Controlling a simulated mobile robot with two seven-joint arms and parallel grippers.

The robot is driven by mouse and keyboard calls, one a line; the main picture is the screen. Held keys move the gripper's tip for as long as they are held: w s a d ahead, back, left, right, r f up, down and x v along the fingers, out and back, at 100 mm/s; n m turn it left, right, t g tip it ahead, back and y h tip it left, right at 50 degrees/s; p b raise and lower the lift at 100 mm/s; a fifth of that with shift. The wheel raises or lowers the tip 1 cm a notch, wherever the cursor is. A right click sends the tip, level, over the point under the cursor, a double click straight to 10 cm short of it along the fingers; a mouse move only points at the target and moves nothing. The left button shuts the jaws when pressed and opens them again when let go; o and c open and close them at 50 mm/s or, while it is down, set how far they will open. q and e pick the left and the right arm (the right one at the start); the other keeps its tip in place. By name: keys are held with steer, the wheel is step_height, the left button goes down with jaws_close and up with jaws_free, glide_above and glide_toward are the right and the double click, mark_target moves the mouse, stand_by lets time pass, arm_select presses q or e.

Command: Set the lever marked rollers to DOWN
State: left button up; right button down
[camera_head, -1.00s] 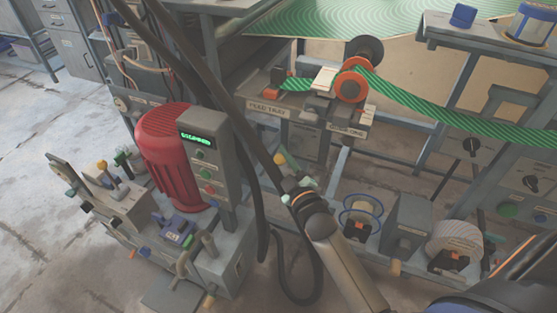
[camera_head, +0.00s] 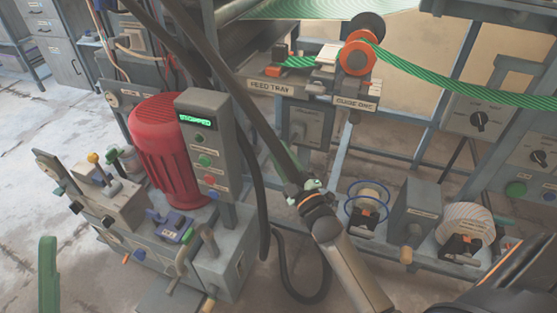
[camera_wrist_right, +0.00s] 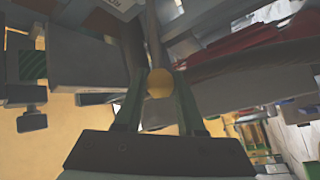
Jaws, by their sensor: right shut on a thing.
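In the right wrist view, a round yellow knob (camera_wrist_right: 159,83) sits between the two dark green fingers of my right gripper (camera_wrist_right: 158,92), which is shut on it. A grey rod runs up behind the knob; I take this to be the rollers lever, but no marking on it can be read. In the head view, my right gripper (camera_head: 285,158) is below the feed tray (camera_head: 271,87), partly behind a black hose, and the knob is hidden there. A green finger, apparently of my left gripper (camera_head: 47,275), shows at the lower left; its opening cannot be seen.
A red motor (camera_head: 165,150) and a grey control box (camera_head: 205,145) with a lit green display stand left of my right arm. Another yellow-knobbed lever (camera_head: 93,158) is farther left. Black hoses (camera_head: 262,120) pass close by my right gripper. Open floor lies at the left.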

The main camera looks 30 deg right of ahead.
step_height(320, 180, down, 2)
steer(key=n+b, duration=0.1)
steer(key=b, duration=0.1)
steer(key=shift+t+b, duration=0.35)
steer(key=shift+t, duration=0.05)
arm_select(q)
step_height(320, 180, down, 10)
steer(key=w+n+b, duration=0.1)
steer(key=b, duration=0.4)
steer(key=shift+d+y+b, duration=0.3)
steer(key=shift+b, duration=0.05)
arm_select(e)
step_height(320, 180, down, 7)
steer(key=w+d+n, duration=0.1)
steer(key=shift+d+y, duration=0.15)
steer(key=shift+y, duration=0.25)
arm_select(q)
steer(key=shift+n, duration=0.3)
arm_select(e)
steer(key=shift+f, duration=0.15)
steer(key=c, duration=0.5)
jaws_free()
steer(key=shift+w+d, duration=0.1)
arm_select(q)
steer(key=shift+w, duration=0.1)
